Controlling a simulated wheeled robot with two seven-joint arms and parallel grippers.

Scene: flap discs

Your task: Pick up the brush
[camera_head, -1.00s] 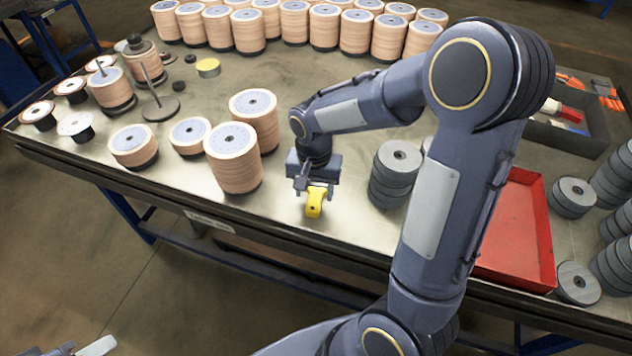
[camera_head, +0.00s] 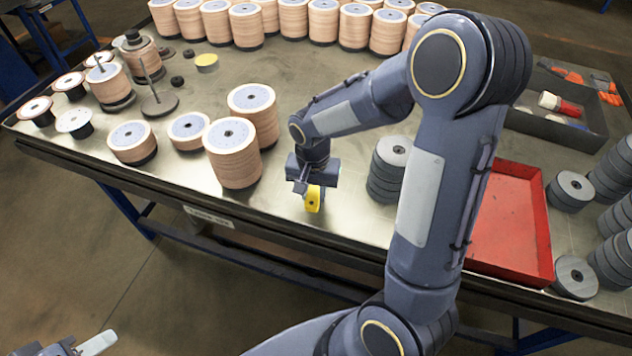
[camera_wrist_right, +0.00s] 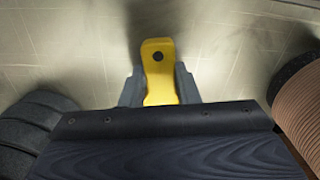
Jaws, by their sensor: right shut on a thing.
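The brush shows as a yellow handle (camera_head: 313,199) with a dark hole near its end, close to the table's front edge. In the right wrist view the yellow handle (camera_wrist_right: 158,62) sits between the two grey fingers. The rest of the brush is hidden. My right gripper (camera_head: 307,187) points down and is shut on the handle. The handle looks near the table surface; I cannot tell whether it touches. My left gripper (camera_head: 78,347) is partly in view at the bottom left, away from the table; its opening is unclear.
Tall tan disc stacks (camera_head: 233,153) stand left of my right gripper. A grey disc stack (camera_head: 392,170) stands to its right. A red tray (camera_head: 510,225) and a dark bin (camera_head: 560,125) lie further right. Bare table lies behind the gripper.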

